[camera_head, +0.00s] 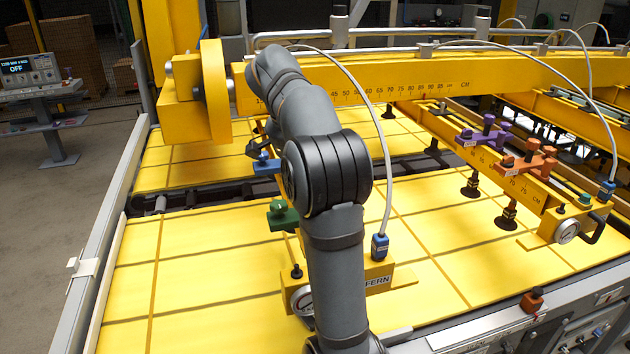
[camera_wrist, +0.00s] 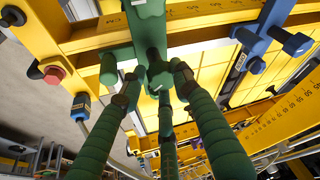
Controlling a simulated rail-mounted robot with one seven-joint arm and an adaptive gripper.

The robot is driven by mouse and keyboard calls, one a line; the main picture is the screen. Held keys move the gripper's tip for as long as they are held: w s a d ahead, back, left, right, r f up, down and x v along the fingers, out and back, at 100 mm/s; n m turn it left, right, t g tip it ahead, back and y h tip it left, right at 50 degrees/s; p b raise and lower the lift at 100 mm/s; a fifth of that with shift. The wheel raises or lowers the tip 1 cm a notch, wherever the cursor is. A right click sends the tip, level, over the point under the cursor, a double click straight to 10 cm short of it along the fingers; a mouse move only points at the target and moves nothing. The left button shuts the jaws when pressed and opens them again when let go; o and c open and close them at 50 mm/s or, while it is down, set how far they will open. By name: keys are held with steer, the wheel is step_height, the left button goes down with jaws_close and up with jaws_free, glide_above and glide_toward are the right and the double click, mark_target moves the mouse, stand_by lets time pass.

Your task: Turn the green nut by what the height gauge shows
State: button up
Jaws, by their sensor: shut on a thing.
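The green nut (camera_wrist: 158,74) is in the upper middle of the wrist view, below a green clamp body (camera_wrist: 148,22). My gripper (camera_wrist: 157,86) has green ribbed fingers with dark tips, which close in on the nut from both sides; it is shut on it. In the head view the green clamp (camera_head: 283,214) shows just left of my arm, while my gripper and the nut are hidden behind the arm. A round white dial (camera_head: 302,300) is partly covered by my arm, beside the block labelled "FERN" (camera_head: 378,281). I cannot read it or tell whether it is the height gauge.
A blue clamp (camera_head: 267,165) sits behind the green one. Purple (camera_head: 484,137) and orange (camera_head: 527,161) clamps stand on the right beam. Another dial (camera_head: 567,231) is at far right. Yellow scale beams and hoses cross above the yellow panels (camera_head: 200,270). A display (camera_head: 28,68) reads "OFF".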

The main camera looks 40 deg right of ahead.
steer(key=m, duration=0.1)
steer(key=m+g+p, duration=0.1)
steer(key=m, duration=0.1)
steer(key=m+g+p, duration=0.1)
steer(key=m, duration=0.1)
steer(key=shift+w+d+r, duration=0.15)
steer(key=shift+w+r, duration=0.2)
steer(key=m+g, duration=0.1)
steer(key=m, duration=0.2)
steer(key=shift+f, duration=0.15)
steer(key=shift+m+g+y, duration=0.5)
steer(key=shift+m, duration=1.1)
steer(key=shift+d, duration=0.1)
steer(key=o, duration=0.8)
steer(key=shift+o, duration=1.3)
steer(key=shift+f, duration=0.1)
